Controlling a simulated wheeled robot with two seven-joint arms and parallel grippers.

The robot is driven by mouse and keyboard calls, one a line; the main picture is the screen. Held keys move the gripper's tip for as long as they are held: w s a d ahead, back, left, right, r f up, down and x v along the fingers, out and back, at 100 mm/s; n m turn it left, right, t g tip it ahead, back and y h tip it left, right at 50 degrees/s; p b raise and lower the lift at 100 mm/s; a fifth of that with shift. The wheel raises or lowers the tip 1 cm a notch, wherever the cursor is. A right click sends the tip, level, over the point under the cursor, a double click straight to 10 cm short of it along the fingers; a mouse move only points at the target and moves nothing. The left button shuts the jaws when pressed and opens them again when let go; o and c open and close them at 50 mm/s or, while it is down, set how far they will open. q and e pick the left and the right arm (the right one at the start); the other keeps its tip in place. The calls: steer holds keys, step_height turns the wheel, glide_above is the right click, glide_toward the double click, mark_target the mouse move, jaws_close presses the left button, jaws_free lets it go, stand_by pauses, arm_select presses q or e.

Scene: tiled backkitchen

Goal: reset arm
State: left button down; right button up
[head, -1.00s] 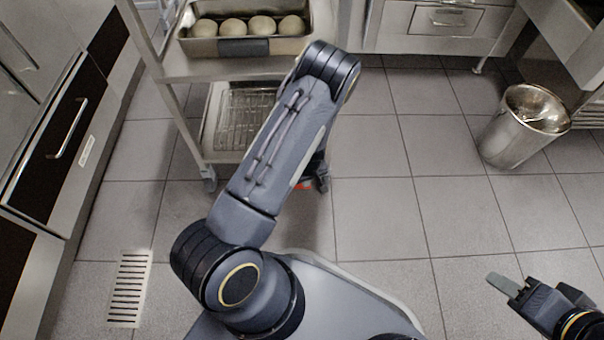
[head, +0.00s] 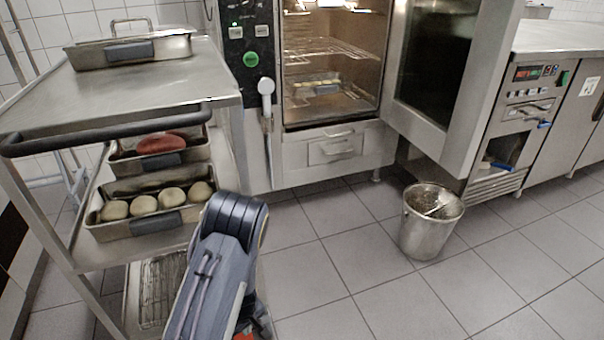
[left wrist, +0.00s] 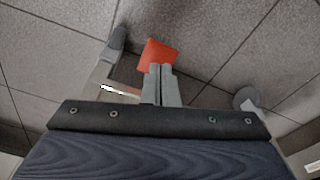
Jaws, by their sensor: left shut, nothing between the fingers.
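My left arm (head: 213,265) rises from the bottom edge of the head view, bent at a dark joint, in front of the trolley's right side. My left gripper (left wrist: 161,72) shows in the left wrist view, with its two grey fingers shut together and nothing between them. It hangs over the grey tiled floor. A flat red-orange piece (left wrist: 160,54) shows just beyond the fingertips; I cannot tell what it is. My right gripper is in no current view.
A steel trolley (head: 150,88) on the left carries a lidded pan (head: 130,50), a pan of dough balls (head: 145,230) and a pan with a red item (head: 160,145). An oven (head: 335,60) stands open behind. A steel bucket (head: 430,220) stands on open floor at right.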

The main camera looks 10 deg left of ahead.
arm_select(q)
steer(key=s+d+r+m+t+h, duration=0.1)
steer(key=d+r+h, duration=0.15)
steer(key=r, duration=0.95)
steer(key=s+d+r+m+t+h, duration=0.1)
steer(key=s+d+r+m+h, duration=0.15)
steer(key=r, duration=0.95)
steer(key=s+r+m+t, duration=0.3)
steer(key=s+r+m, duration=0.2)
steer(key=s+r, duration=0.9)
step_height(320, 180, up, 35)
steer(key=s+p, duration=0.2)
steer(key=p, duration=3.4)
steer(key=shift+s+p, duration=0.4)
